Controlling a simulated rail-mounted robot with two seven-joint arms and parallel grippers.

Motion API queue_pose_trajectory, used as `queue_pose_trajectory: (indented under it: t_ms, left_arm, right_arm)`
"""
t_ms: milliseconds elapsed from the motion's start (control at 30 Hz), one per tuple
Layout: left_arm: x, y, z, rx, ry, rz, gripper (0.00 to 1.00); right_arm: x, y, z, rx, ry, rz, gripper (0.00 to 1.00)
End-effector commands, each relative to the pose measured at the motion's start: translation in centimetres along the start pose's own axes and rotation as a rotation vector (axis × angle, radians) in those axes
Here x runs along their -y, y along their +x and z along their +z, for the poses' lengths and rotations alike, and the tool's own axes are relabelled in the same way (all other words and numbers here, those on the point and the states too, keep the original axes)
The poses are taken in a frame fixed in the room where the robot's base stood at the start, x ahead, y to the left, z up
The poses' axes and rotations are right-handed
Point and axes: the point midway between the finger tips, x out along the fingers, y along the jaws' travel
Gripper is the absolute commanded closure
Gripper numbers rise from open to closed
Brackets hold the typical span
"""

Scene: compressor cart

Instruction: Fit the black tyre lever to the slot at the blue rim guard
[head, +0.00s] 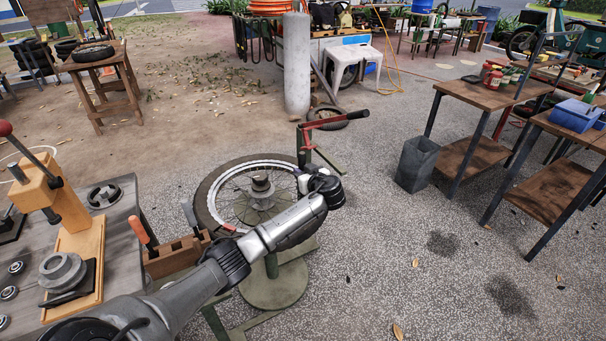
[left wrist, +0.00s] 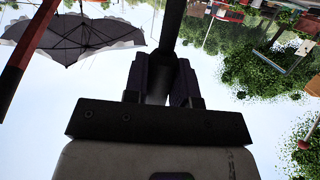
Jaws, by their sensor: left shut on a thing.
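My left gripper (head: 330,190) is over the right side of the spoked wheel (head: 205,196), which lies flat on a green stand (head: 275,289). In the left wrist view the gripper (left wrist: 164,78) is shut on a black bar (left wrist: 172,24), which looks like the black tyre lever. The bar runs up out of the frame, and its far end is not seen. In the head view I cannot make out the lever. I cannot make out the blue rim guard or its slot; my left arm covers the near side of the wheel. My right gripper is out of view.
A red bar with a black end (head: 331,121) stands just beyond my gripper; it also shows in the left wrist view (left wrist: 30,48). A wooden tool rack (head: 178,256) and grey bench (head: 125,210) are left. The paving to the right is clear up to a bin (head: 417,164).

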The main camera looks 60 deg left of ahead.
Motion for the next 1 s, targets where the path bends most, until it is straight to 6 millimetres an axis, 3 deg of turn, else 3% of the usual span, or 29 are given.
queue_pose_trajectory:
  t_ms: [367,1000]
  left_arm:
    - [0.0,0.1,0.7,-0.001,0.000,0.000,1.00]
    - [0.0,1.2,5.0,-0.001,0.000,0.000,1.00]
  right_arm:
    - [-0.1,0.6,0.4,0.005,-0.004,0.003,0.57]
    - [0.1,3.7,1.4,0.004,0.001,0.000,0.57]
